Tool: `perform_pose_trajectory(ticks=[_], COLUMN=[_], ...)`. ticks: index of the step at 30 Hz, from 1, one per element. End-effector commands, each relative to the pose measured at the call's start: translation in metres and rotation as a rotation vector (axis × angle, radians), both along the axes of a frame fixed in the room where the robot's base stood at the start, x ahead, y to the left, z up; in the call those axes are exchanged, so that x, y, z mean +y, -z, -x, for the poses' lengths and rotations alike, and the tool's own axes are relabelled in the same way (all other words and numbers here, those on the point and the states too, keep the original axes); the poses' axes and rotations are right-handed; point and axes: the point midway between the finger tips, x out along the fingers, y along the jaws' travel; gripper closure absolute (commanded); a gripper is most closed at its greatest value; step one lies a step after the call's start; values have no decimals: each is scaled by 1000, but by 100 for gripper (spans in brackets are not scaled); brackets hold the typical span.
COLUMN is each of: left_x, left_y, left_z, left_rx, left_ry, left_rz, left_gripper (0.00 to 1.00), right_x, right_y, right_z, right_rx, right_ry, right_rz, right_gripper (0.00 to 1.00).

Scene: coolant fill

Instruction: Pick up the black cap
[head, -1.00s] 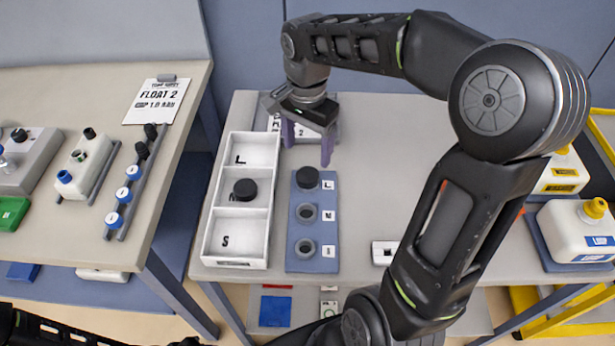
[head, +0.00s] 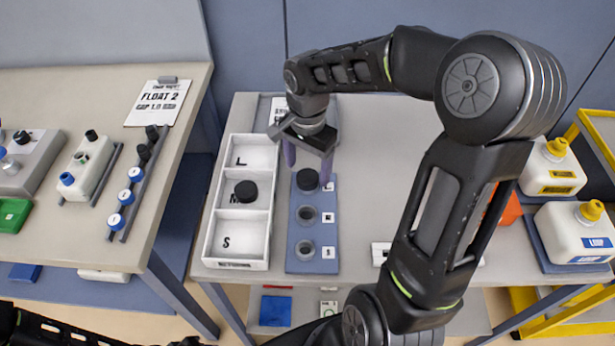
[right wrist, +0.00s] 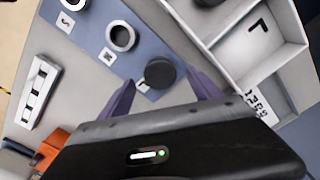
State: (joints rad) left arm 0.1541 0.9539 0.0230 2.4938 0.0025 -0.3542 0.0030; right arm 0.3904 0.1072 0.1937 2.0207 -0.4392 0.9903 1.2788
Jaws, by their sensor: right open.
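A round black cap (head: 308,179) sits on the L place of a blue holder (head: 305,267). It also shows in the right wrist view (right wrist: 160,72). A second black cap (head: 246,191) lies in the M compartment of the white tray (head: 236,264). My right gripper (head: 307,166) is open and empty over the holder's L end, its purple fingers on either side of the cap. In the right wrist view the cap lies just beyond the gap between the fingertips (right wrist: 162,93); no contact shows. My left gripper is not visible, only part of that arm at the bottom left.
The holder's M (head: 307,214) and S (head: 305,247) places show open rings. The tray's wall stands close left of the holder. White jugs with yellow caps (head: 578,232) stand at the right. A side table (head: 165,200) with blue-capped parts is at the left.

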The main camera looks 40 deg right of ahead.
Motion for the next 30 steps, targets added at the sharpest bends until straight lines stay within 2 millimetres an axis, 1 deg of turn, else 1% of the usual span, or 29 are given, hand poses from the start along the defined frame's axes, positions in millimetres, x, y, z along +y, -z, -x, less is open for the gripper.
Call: perform_pose_trajectory(ticks=[3, 6, 23, 24, 26, 30], left_x=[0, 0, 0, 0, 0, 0], left_y=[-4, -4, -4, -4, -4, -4], left_z=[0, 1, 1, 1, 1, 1], left_rx=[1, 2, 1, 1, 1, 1], left_ry=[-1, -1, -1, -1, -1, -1], left_rz=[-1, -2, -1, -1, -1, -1], left_gripper=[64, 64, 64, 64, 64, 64], right_x=[0, 0, 0, 0, 0, 0], right_y=[16, 22, 23, 23, 23, 23], right_z=[1, 0, 0, 0, 0, 0], right_rx=[3, 1, -2, -2, -2, -2], right_ry=[1, 0, 0, 0, 0, 0], right_rz=[0, 1, 2, 2, 2, 2], right_gripper=[26, 26, 26, 27, 32, 44])
